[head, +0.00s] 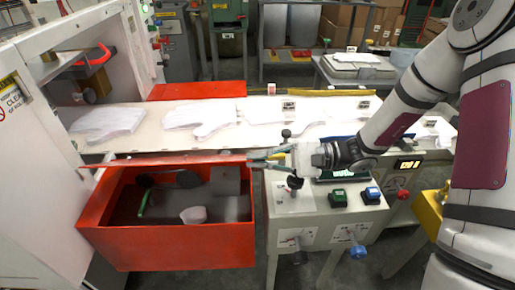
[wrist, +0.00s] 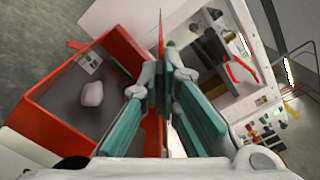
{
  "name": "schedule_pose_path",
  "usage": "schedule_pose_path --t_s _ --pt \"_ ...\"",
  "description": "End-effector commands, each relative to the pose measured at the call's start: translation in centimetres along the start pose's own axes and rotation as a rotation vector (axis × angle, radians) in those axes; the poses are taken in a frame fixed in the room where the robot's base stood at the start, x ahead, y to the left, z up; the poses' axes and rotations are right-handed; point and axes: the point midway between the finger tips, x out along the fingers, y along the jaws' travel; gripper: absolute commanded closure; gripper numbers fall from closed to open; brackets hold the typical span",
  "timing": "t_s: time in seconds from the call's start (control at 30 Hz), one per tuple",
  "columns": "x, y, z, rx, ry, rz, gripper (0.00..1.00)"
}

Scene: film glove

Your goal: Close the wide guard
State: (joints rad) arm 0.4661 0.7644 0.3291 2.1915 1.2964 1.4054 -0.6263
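A long, thin red panel (head: 180,161), which I take to be the wide guard, runs along the back of the open red box (head: 165,253), between it and the conveyor. My gripper (head: 258,160) is at the panel's right end. In the wrist view the red panel (wrist: 161,45) shows edge-on between the two green-padded fingers of my gripper (wrist: 160,90).
White glove shapes (head: 200,115) lie on the pale conveyor (head: 150,137). A control box with green (head: 338,197) and blue (head: 371,194) buttons stands below my gripper. The red box holds a white lump (head: 193,214). A white cabinet (head: 35,170) stands at left.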

Motion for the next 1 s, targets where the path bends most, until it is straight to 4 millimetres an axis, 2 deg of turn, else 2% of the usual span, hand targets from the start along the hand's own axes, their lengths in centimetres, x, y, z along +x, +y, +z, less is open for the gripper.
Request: schedule_pose_path --t_s 0.2,0.57,0.67,0.7,1.0 --pt "-0.07 0.76 0.0 -0.03 0.0 0.001 1.0" --pt "-0.08 0.8 -0.01 -0.033 0.0 0.001 1.0" --pt "-0.08 0.79 -0.02 -0.033 0.001 0.001 0.78" --pt "-0.07 0.78 -0.02 -0.033 0.001 0.001 0.75" --pt "-0.16 0.74 -0.04 -0.034 0.001 0.0 0.75"
